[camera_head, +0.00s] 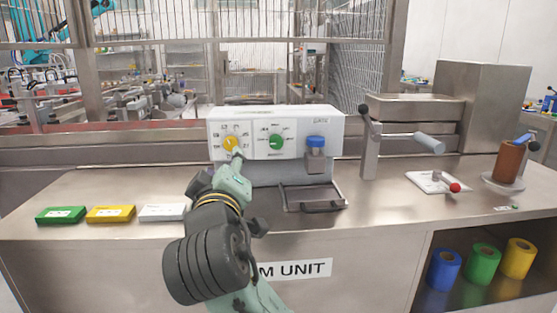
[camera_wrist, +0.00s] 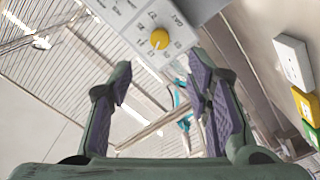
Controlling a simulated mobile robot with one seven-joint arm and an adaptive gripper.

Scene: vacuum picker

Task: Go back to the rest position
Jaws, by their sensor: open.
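My gripper (camera_wrist: 160,90) is open and empty in the wrist view, with its two purple-padded fingers apart. The yellow knob (camera_wrist: 159,39) shows beyond the fingertips, on the face of the white machine (camera_wrist: 125,22). In the head view my arm reaches up from the bottom toward the machine (camera_head: 222,112). The gripper end (camera_head: 237,162) is in front of the panel, just below the yellow knob (camera_head: 231,143). Whether it touches the knob cannot be told from the head view. A green knob (camera_head: 276,141) sits to the right on the same panel.
Green (camera_head: 61,215), yellow (camera_head: 111,213) and white (camera_head: 162,212) boxes lie on the counter at left. A metal tray (camera_head: 315,205) sits before the machine. A lever press (camera_head: 370,140) and a brown cylinder (camera_head: 508,162) stand at right. Coloured rolls (camera_head: 483,263) are on the shelf below.

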